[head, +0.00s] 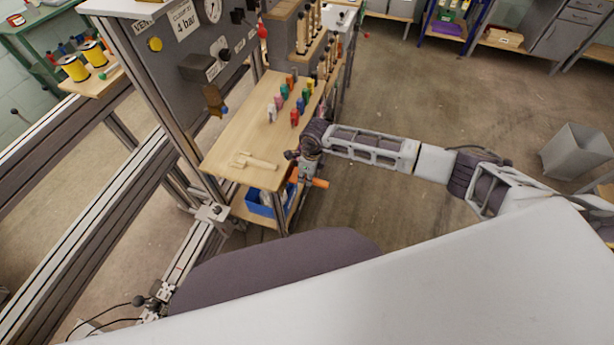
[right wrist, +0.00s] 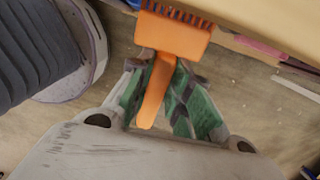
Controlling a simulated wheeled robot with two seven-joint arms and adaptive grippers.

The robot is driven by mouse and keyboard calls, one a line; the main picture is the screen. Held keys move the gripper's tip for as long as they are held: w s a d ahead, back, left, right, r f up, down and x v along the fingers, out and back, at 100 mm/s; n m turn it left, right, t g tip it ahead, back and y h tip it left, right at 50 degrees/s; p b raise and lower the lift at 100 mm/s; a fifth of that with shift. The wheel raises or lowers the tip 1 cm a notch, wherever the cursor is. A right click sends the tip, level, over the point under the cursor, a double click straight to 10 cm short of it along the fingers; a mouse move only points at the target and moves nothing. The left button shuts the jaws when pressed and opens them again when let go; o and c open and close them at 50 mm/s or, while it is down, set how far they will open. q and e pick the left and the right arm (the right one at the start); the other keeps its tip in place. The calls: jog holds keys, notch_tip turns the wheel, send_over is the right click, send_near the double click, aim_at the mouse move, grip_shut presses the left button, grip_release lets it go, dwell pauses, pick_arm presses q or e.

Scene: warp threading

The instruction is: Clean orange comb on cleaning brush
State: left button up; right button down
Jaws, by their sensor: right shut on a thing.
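My right gripper (head: 304,168) is beside the right edge of the wooden bench top, near its front corner. It is shut on the orange comb (head: 319,182), which shows only in part here. In the right wrist view the comb's handle (right wrist: 157,90) runs between the green-padded fingers (right wrist: 155,92). Its wide head (right wrist: 172,36) points to the top of the picture, with a row of dark gaps or teeth along the far edge, close to the wooden edge. A pale wooden piece (head: 252,161) lies on the bench; I cannot tell if it is the cleaning brush. My left gripper is out of view.
The wooden bench top (head: 228,150) carries several coloured pegs or bottles (head: 284,91) toward the back. A blue bin (head: 262,203) is on the shelf below. A grey panel with a gauge (head: 190,60) stands left of the bench. Open floor (head: 400,95) lies to the right.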

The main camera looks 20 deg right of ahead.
jog(key=shift+a+r, duration=0.1)
jog(key=shift+r+p, duration=1.1)
jog(key=shift+r, duration=0.55)
jog(key=s+d+p, duration=0.2)
jog(key=s+d, duration=0.3)
jog(key=d, duration=0.3)
jog(key=shift+s+d+p, duration=0.25)
jog(key=shift+s+p, duration=0.1)
jog(key=shift+p, duration=0.05)
dwell(0.6)
